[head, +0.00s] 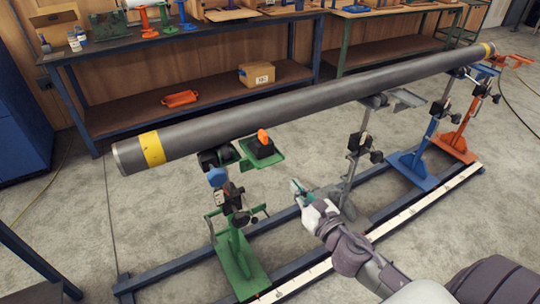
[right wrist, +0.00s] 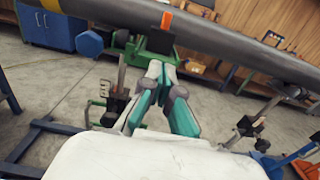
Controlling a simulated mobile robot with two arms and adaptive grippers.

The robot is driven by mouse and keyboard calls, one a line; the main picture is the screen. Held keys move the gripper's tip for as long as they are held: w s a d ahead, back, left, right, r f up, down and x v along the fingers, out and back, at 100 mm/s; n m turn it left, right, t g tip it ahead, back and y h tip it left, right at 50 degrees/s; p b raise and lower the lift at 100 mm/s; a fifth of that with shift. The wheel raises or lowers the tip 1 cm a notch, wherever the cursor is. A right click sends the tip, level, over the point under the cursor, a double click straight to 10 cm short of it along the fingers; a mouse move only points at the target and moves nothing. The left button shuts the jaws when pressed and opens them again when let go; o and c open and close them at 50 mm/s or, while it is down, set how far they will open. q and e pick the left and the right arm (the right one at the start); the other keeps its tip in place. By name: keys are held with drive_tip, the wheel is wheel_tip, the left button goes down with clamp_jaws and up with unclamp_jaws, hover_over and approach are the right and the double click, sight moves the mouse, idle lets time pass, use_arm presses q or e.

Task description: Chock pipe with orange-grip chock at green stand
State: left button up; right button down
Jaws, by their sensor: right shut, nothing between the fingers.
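A long grey pipe (head: 300,100) with yellow bands near its ends lies across several stands. The green stand (head: 236,250) is under its left part. The orange-grip chock (head: 262,146), a black block with an upright orange grip, sits on a green side tray (head: 274,164) of that stand, beside the pipe and apart from it. My right gripper (head: 295,186) is shut and empty, in front of and below the tray. In the right wrist view its closed fingers (right wrist: 158,72) point toward the chock (right wrist: 160,42), with the pipe (right wrist: 215,38) behind. My left gripper is not in view.
A grey stand (head: 356,150), a blue stand (head: 420,160) and an orange stand (head: 459,135) follow to the right along a floor rail. Workbenches stand behind the pipe, with an orange tray (head: 180,99) and a cardboard box (head: 257,75) on the lower shelf.

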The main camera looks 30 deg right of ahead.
sight(266, 150)
drive_tip(key=w+p, duration=0.1)
drive_tip(key=w, duration=0.5)
drive_tip(key=w+p, duration=0.1)
drive_tip(key=w, duration=0.5)
drive_tip(key=shift+w+a+r, duration=0.15)
drive_tip(key=shift+w, duration=0.2)
drive_tip(key=shift+w+p, duration=0.3)
drive_tip(key=shift+w, duration=0.35)
drive_tip(key=shift+w+b, duration=0.4)
drive_tip(key=shift+w, duration=1.55)
drive_tip(key=shift+s, duration=0.1)
